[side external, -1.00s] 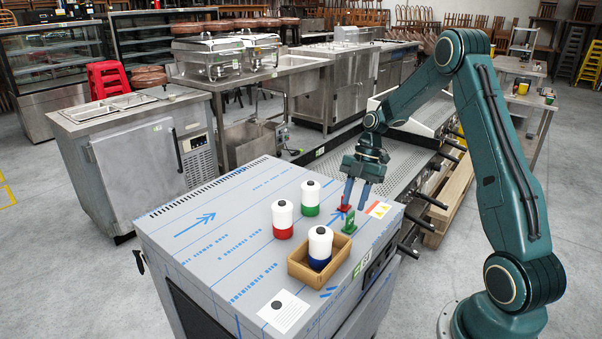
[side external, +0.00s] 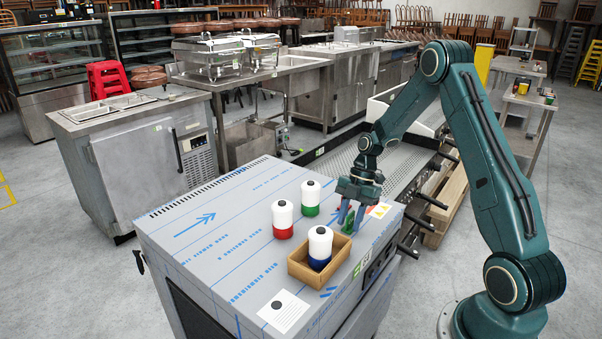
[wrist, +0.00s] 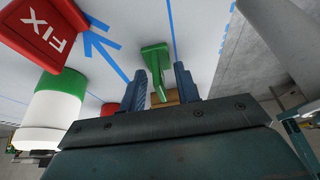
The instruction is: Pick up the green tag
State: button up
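The green tag (side external: 349,224) stands on the film-covered steel top, near its right edge behind the wooden box. In the wrist view the green tag (wrist: 154,59) shows as an upright piece with a flat foot. My gripper (side external: 351,216) is low over it and open, with its blue fingers on either side of the tag. In the wrist view my gripper (wrist: 162,80) has a visible gap between each finger and the tag. In the side view the fingers partly hide the tag.
A red tag marked FIX (wrist: 45,32) lies beside the green one. On the top (side external: 215,250) stand a red-banded bottle (side external: 283,220) and a green-banded bottle (side external: 310,198). A wooden box (side external: 301,270) holds a blue-banded bottle (side external: 320,245). A paper card (side external: 283,311) lies at the front.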

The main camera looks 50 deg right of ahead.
aim_at(351, 213)
dwell(0.4)
grip_shut()
jog(key=shift+r, duration=0.15)
notch_tip(351, 213, up, 20)
dwell(0.9)
dwell(0.5)
